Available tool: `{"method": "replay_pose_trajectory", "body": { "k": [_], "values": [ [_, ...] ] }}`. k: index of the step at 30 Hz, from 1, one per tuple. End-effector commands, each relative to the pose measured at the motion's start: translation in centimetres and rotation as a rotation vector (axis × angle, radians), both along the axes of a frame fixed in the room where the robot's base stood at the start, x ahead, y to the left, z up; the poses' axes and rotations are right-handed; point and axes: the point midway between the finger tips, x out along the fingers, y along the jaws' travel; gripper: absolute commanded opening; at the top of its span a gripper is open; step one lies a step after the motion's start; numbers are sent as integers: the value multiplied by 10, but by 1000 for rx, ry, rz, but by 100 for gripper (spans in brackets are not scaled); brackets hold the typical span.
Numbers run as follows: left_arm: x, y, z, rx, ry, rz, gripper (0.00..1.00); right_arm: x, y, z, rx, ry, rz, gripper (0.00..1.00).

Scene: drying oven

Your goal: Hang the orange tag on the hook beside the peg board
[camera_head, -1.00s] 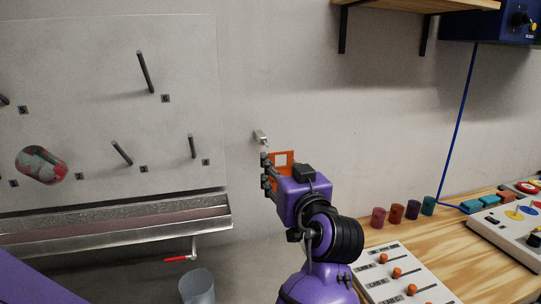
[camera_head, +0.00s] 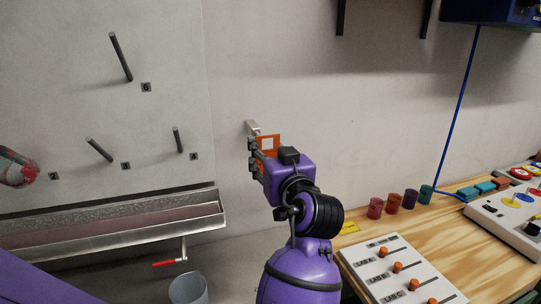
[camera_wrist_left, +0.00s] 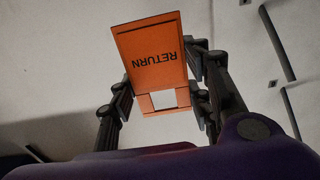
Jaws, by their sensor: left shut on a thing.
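The orange tag (camera_head: 267,144), with a light rectangular opening, is held by my left gripper (camera_head: 255,153) in front of the wall. In the left wrist view the tag (camera_wrist_left: 158,62) shows the word RETURN upside down between the fingers. The small pale metal hook (camera_head: 252,127) sticks out of the wall to the right of the peg board (camera_head: 60,100). The tag and fingertips appear just below and right of the hook. Whether the tag touches the hook cannot be told.
The peg board carries several dark pegs and a metal trough (camera_head: 110,225) below. A red-handled tap (camera_head: 170,263) and a grey bucket (camera_head: 188,289) are under it. The wooden bench (camera_head: 440,240) at right holds cups and control panels. The wall around the hook is clear.

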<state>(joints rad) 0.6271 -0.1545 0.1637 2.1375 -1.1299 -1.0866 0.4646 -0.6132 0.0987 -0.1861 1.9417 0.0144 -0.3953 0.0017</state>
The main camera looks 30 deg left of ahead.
Motion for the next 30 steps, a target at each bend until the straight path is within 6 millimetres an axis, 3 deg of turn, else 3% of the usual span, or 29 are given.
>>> {"method": "replay_pose_trajectory", "body": {
  "k": [14, 30],
  "values": [
    [19, 22, -3, 1, -1, 0, 35, 10, 6, 1, 10, -17, -2, 40],
    [40, 47, -5, 0, 0, 0, 35, 3, 4, -4, 7, -3, -6, 40]
  ]
}}
